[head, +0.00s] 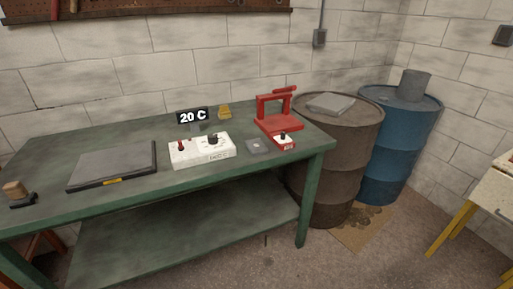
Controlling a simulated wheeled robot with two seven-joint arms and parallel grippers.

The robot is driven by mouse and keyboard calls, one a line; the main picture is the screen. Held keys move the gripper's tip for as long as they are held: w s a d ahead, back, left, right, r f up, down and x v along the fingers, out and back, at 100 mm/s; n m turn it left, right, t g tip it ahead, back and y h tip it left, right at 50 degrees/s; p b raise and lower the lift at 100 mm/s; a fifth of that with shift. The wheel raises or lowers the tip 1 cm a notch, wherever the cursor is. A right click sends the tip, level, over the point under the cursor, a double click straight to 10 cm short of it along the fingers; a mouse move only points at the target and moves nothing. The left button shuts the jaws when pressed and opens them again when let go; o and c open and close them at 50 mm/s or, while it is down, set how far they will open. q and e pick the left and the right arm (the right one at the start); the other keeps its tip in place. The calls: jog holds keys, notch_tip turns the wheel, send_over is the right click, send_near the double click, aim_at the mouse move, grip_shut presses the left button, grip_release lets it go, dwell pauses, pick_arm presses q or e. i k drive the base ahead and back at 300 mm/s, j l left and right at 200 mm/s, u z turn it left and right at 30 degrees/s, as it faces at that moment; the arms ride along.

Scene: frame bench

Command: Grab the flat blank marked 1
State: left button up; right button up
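No mark 1 can be read on anything in the head view, so I cannot tell which thing is the flat blank. A small flat dark grey square (258,146) lies on the green bench (150,132), right of the white control box and close to the front edge. A larger flat grey slab (331,103) lies on top of the brown barrel. Neither of my grippers is in view.
The bench also carries a dark flat plate (112,163), the white control box (202,150), a "20 C" display (193,116), a red press (278,122) and a small red-and-white item (284,142). Brown (335,150) and blue (398,140) barrels stand at right.

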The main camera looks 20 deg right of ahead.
aim_at(256, 146)
jog(key=i+l, duration=0.1)
jog(key=l, duration=0.4)
jog(key=i+l, duration=0.1)
jog(key=l, duration=0.4)
jog(key=i+l, duration=0.15)
jog(key=l, duration=0.35)
jog(key=i+l, duration=0.1)
jog(key=l, duration=0.4)
